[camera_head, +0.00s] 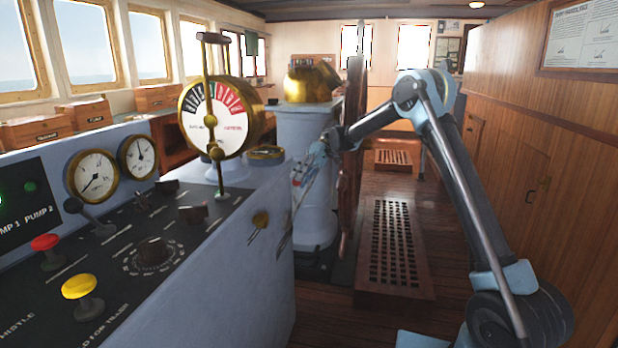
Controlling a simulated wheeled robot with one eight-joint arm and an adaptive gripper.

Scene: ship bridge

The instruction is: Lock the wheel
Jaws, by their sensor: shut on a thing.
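The ship's wheel (352,110) is upright and seen nearly edge-on, a dark wooden rim with spokes. It stands at the right side of a pale blue pedestal (312,118) with a brass top (312,82). My gripper (300,180) is in front of the pedestal's left side, pointing down and left. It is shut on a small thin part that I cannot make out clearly. My arm reaches in from the right past the wheel. The wheel's lock cannot be picked out clearly.
A blue console (215,270) with gauges, knobs and buttons fills the left front. A wooden grating (398,250) lies on the floor. Wood cabinets (540,150) line the right.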

